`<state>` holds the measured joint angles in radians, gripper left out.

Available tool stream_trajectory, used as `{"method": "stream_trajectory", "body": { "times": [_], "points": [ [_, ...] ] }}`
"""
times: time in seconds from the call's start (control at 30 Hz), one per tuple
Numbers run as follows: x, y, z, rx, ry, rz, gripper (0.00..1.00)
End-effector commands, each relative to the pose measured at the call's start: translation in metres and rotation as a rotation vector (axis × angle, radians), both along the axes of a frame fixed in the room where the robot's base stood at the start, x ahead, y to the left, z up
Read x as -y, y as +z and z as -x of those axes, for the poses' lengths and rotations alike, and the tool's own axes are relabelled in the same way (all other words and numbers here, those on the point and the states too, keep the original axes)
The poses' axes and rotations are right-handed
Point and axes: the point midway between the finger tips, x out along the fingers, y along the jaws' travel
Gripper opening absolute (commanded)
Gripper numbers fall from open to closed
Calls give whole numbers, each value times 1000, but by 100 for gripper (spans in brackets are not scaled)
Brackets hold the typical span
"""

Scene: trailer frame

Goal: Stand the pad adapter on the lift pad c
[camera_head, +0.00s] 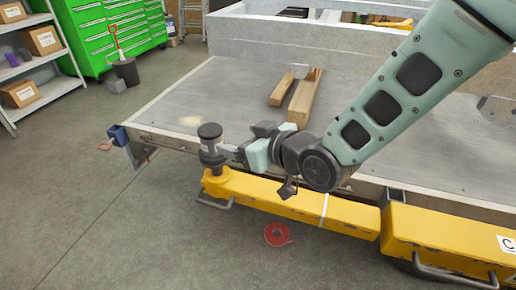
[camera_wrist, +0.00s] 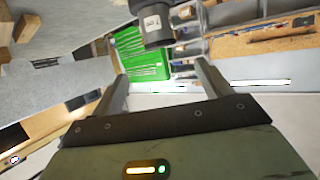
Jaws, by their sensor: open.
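The pad adapter (camera_head: 210,141), a dark grey cylinder with a wider top and a flared foot, is upright over the round end of the yellow lift arm, which I take as lift pad c (camera_head: 217,182). Its foot appears to rest there and hides the pad's top. My gripper (camera_head: 241,154) is just right of the adapter, pointing left at it. In the wrist view the adapter (camera_wrist: 157,24), with a white label, lies beyond the tips of my open, empty gripper (camera_wrist: 160,70). I see no finger contact.
The yellow lift arm (camera_head: 290,203) runs along the trailer's edge to a yellow block marked C (camera_head: 440,240). Wooden blocks (camera_head: 301,103) lie on the trailer deck (camera_head: 215,100). A red ring-shaped item (camera_head: 277,234) is on the floor. The floor at left is mostly clear.

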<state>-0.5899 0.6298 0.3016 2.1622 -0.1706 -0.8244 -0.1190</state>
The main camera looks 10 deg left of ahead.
Motion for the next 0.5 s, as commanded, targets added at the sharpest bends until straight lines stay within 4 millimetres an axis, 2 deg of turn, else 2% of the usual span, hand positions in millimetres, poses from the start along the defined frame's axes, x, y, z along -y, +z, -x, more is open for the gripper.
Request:
{"method": "stream_trajectory", "body": {
  "times": [0.33,0.43,0.5],
  "points": [
    [4,2,1,-12,-4,19,78],
    [21,5,6,-59,-21,90,78],
    [44,7,14,-120,-45,175,78]
  ]
}}
